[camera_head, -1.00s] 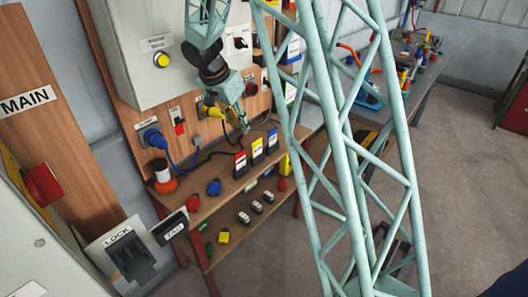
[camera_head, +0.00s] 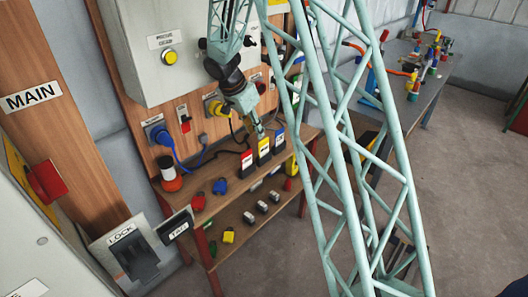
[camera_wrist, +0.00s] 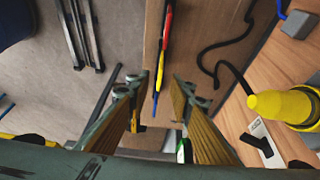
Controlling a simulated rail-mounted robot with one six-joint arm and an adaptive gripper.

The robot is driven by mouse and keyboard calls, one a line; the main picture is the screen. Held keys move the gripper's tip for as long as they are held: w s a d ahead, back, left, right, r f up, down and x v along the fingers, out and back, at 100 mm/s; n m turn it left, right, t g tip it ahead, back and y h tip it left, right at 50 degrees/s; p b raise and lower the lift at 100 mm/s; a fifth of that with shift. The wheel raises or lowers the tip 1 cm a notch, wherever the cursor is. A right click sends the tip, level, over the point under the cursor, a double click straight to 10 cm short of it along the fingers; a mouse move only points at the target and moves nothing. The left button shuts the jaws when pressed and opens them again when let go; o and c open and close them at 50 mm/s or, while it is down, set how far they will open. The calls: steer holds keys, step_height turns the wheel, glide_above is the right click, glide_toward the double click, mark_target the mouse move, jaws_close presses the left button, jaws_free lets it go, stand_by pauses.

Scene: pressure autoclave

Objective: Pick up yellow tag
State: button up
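The yellow tag (camera_head: 264,148) stands upright on the upper wooden shelf, in the middle of a row. A red tag (camera_head: 247,162) is on its left and a blue tag (camera_head: 279,139) on its right. My gripper (camera_head: 259,131) points down just above the yellow tag. In the wrist view the tags are seen from above as a thin line, with red at the far end, the yellow tag (camera_wrist: 163,57) in the middle and blue nearest. This line runs between the two spread fingers of my gripper (camera_wrist: 160,85). No gap in height can be judged there.
A yellow plug (camera_wrist: 285,105) with a black cable is right of the fingers in the wrist view. The panel cabinet (camera_head: 150,85) rises behind.

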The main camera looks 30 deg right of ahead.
steer(key=b, duration=0.1)
glide_toward(264, 149)
steer(key=shift+x, duration=2.5)
steer(key=shift+w, duration=0.15)
steer(key=shift+b+x, duration=0.45)
steer(key=shift+x, duration=2.15)
steer(key=shift+w, duration=0.1)
jaws_close()
